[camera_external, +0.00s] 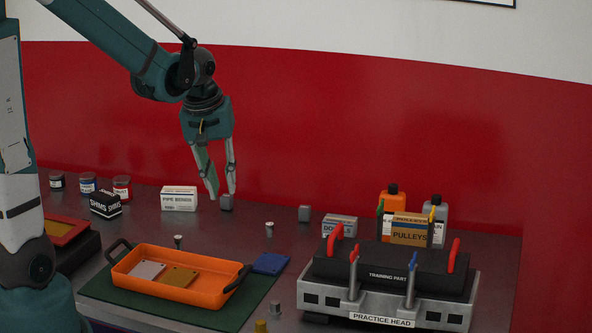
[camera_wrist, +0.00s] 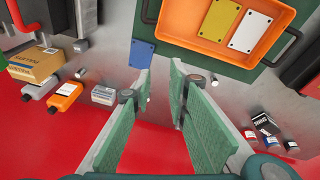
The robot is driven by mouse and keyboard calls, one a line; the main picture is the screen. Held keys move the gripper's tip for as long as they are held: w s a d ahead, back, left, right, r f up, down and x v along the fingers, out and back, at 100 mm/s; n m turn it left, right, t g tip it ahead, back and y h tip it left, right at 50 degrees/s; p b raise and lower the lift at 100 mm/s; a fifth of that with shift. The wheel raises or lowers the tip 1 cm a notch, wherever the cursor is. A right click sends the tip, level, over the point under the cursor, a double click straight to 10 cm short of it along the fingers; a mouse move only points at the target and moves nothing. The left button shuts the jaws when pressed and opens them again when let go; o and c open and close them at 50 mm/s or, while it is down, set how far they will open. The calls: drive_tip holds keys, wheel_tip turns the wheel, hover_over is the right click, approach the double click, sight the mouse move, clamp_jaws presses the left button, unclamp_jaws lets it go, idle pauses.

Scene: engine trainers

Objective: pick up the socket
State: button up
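No part is labelled as the socket, and I cannot tell for certain which it is. A similar grey piece (camera_external: 305,213) stands farther right.
An orange tray (camera_external: 207,314) on a green mat (camera_external: 105,285) holds two plates. A blue plate (camera_external: 270,263) lies beside it. The practice head (camera_external: 457,308), bottles and boxes stand at right. A pipe bends box (camera_external: 179,199) is left of my gripper, with jars beyond.

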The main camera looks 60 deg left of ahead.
drive_tip(key=s+a+f+n+g, duration=0.1)
drive_tip(key=a+f+n, duration=0.1)
drive_tip(key=a+f, duration=0.3)
drive_tip(key=s+a+f+n, duration=0.1)
drive_tip(key=a+f+n, duration=0.1)
drive_tip(key=a, duration=0.5)
drive_tip(key=n+g+h+p, duration=0.1)
drive_tip(key=n, duration=0.3)
hover_over(180, 236)
wheel_tip(180, 236, down, 8)
drive_tip(key=shift+f, duration=0.25)
drive_tip(key=shift+f, duration=1.3)
drive_tip(key=shift+f, duration=0.15)
drive_tip(key=shift+a+f+b, duration=0.1)
drive_tip(key=shift+f+b, duration=0.3)
drive_tip(key=shift+f, duration=2.05)
drive_tip(key=shift+c, duration=0.3)
clamp_jaws()
